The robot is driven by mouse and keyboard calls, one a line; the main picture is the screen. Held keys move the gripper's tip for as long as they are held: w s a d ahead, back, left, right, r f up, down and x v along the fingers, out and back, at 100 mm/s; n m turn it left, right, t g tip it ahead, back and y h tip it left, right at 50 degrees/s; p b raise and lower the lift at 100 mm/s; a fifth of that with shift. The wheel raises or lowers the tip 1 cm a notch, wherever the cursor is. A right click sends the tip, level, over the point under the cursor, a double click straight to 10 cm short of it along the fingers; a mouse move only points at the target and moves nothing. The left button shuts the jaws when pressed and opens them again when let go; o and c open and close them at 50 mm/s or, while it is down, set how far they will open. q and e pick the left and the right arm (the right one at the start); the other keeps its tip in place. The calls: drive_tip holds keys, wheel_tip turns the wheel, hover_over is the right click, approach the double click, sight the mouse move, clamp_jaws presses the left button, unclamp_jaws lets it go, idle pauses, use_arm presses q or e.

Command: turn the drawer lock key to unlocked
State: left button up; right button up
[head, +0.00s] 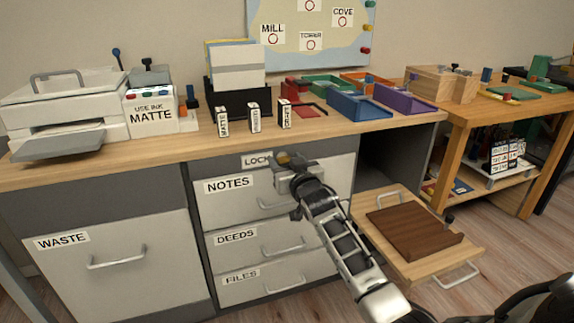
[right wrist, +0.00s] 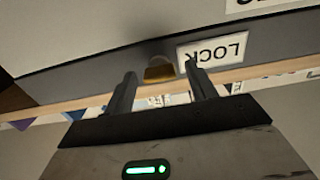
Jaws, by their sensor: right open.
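The brass-coloured lock key (head: 283,157) is on the dark strip above the NOTES drawer (head: 235,201), beside the LOCK label (head: 257,160). My right gripper (head: 290,167) is right in front of it and partly covers it in the head view. In the right wrist view, which is upside down, the key (right wrist: 160,72) shows between the two open fingers (right wrist: 161,78), with the LOCK label (right wrist: 213,50) next to it. I cannot tell whether a finger touches the key, nor which way it is turned. My left gripper is not in view.
The NOTES, DEEDS (head: 240,240) and FILES (head: 250,281) drawers are shut. A wooden pull-out tray (head: 455,254) sticks out at the right, beside my right arm. The desktop above holds a printer (head: 65,95), a black file holder (head: 240,103) and coloured trays (head: 360,106).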

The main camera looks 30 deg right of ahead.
drive_tip(key=c, duration=1)
